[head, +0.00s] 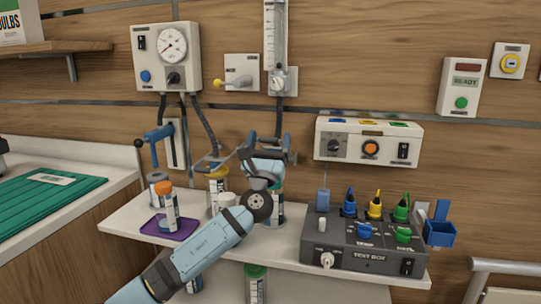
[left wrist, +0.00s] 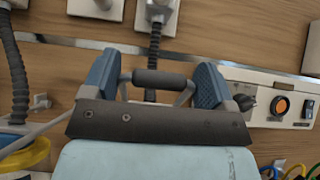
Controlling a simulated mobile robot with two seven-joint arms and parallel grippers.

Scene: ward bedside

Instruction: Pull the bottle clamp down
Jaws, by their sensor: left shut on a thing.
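My left gripper (head: 268,150) reaches up over the shelf to the wall side. In the left wrist view its two blue finger pads (left wrist: 157,80) are shut on the ends of a dark grey round bar (left wrist: 162,78), which looks like the handle of the bottle clamp. Thin grey side arms run down from the bar behind my gripper's dark palm. The rest of the clamp and whatever it holds are mostly hidden behind my gripper and forearm. A yellow-topped jar (head: 216,177) stands just left of the gripper. My right gripper is not in view.
The shelf (head: 120,222) holds a purple tray (head: 160,229) with an orange-capped bottle (head: 165,200), and a grey test box (head: 350,243) at right. A blue-handled fixture (head: 158,137) is left, a white control panel (head: 368,143) right. Hoses hang behind.

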